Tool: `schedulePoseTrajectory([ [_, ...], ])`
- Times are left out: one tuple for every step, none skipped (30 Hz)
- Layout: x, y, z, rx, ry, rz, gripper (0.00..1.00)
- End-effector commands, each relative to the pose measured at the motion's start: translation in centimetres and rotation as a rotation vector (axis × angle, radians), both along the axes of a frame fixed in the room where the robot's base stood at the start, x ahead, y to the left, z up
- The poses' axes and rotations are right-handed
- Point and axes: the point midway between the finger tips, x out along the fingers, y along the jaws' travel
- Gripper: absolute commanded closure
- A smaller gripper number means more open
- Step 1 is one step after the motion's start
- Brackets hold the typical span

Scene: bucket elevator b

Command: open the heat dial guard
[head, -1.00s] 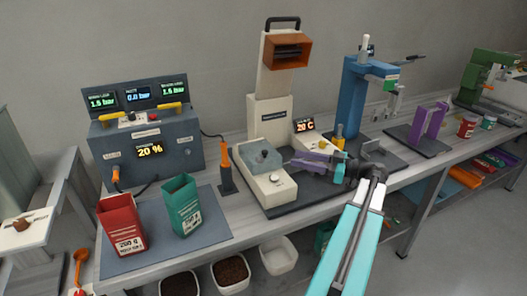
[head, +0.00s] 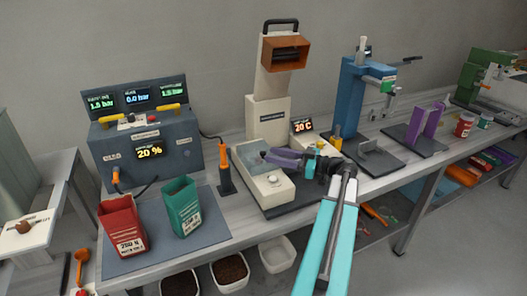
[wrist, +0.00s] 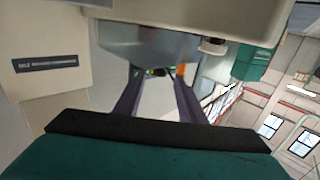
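The heat dial guard looks to be the clear grey-blue cover (head: 250,156) on top of the cream heater base (head: 270,196), at its rear half. A round knob (head: 273,180) sits on the base in front of it. My gripper (head: 266,155) reaches in from the right, its dark purple fingers level with the cover and overlapping it in the head view. In the wrist view the cover (wrist: 150,42) is just beyond my fingertips (wrist: 158,75), which stand apart with a gap between them. I cannot tell whether either finger touches the cover.
The cream heater tower (head: 268,120) with its orange hood (head: 286,53) rises behind the base. A small 20 C display (head: 303,128) stands right of it. An orange-handled tool in a dark holder (head: 226,170) is close on the left. A blue press (head: 352,95) stands to the right.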

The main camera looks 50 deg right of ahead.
Motion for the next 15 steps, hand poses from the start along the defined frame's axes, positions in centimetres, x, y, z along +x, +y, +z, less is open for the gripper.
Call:
schedulePoseTrajectory([
  [0.7, 0.3, 0.2, 0.001, 0.0, 0.002, 0.63],
  [1.1, 0.5, 0.2, 0.001, 0.0, 0.002, 0.63],
  [1.6, 0.7, 0.2, 0.001, 0.0, 0.002, 0.63],
  [1.9, 0.8, 0.2, 0.001, 0.0, 0.002, 0.63],
  [2.3, 1.0, 0.2, 0.0, 0.0, 0.001, 0.63],
  [2.8, 1.2, 0.2, 0.0, 0.0, 0.002, 0.63],
  [3.1, 1.3, 0.2, 0.0, 0.0, 0.002, 0.63],
  [3.3, 1.4, 0.2, 0.0, 0.0, 0.002, 0.63],
  [3.6, 1.5, 0.2, 0.0, 0.0, 0.001, 0.63],
  [3.9, 1.6, 0.1, 0.0, 0.0, 0.0, 0.63],
  [4.1, 1.7, 0.1, 0.0, 0.0, 0.0, 0.63],
  [4.3, 1.8, 0.1, -0.001, 0.0, 0.0, 0.63],
  [4.4, 1.8, 0.1, -0.001, 0.0, 0.0, 0.63],
  [4.5, 1.9, 0.1, -0.001, -0.001, 0.0, 0.63],
  [4.6, 1.9, 0.1, -0.001, -0.001, 0.0, 0.63],
])
